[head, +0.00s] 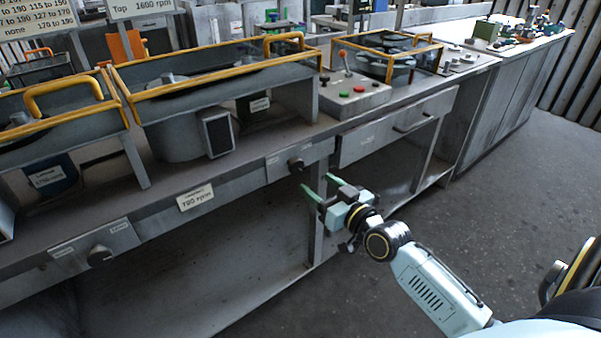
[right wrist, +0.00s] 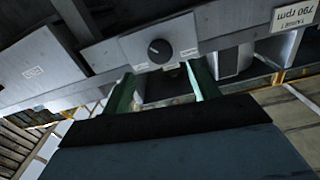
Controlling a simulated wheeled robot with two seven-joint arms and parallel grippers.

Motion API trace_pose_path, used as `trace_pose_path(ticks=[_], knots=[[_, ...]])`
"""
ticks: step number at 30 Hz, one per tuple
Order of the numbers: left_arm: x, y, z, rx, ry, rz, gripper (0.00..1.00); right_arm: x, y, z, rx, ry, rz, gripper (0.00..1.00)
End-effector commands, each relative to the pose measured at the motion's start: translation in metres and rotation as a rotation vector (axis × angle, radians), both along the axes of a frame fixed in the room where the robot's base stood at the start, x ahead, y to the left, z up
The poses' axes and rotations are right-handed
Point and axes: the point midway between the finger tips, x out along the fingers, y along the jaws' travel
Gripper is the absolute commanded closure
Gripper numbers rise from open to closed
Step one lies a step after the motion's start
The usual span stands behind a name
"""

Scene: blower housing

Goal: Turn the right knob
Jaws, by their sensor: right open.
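The right knob (head: 295,164) is a small dark round knob on a light metal plate on the bench's front rail. It also shows in the right wrist view (right wrist: 160,51), centred between the fingertips, with a pale mark on its face. My right gripper (head: 319,185) has green fingers spread apart, a little to the right of and below the knob in the head view. In the right wrist view my gripper (right wrist: 162,72) has one finger on each side of the knob's plate. Nothing is between the fingers, and they look apart from the knob. My left gripper is not in view.
Another dark knob (head: 100,255) sits further left on the rail. A label reading 790 rpm (head: 195,197) lies between the knobs. A drawer (head: 395,127) is to the right. A control box (head: 354,95) with a red-topped lever stands on the bench. The floor in front is clear.

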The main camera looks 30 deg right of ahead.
Motion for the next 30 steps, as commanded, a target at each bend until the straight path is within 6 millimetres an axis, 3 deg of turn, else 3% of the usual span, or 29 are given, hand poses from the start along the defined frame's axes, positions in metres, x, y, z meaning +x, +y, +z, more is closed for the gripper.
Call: trace_pose_path(ticks=[6, 13, 26, 30], knots=[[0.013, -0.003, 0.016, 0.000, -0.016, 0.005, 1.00, 0.041, 0.003, -0.001, 0.001, -0.003, -0.002, 0.40], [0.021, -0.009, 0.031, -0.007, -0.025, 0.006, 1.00, 0.070, 0.005, -0.001, -0.001, -0.001, -0.001, 0.40], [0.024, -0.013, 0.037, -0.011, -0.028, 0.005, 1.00, 0.079, 0.006, -0.001, -0.001, 0.001, -0.001, 0.40], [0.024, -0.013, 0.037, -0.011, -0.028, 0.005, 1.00, 0.079, 0.006, -0.001, -0.001, 0.001, -0.001, 0.55]])
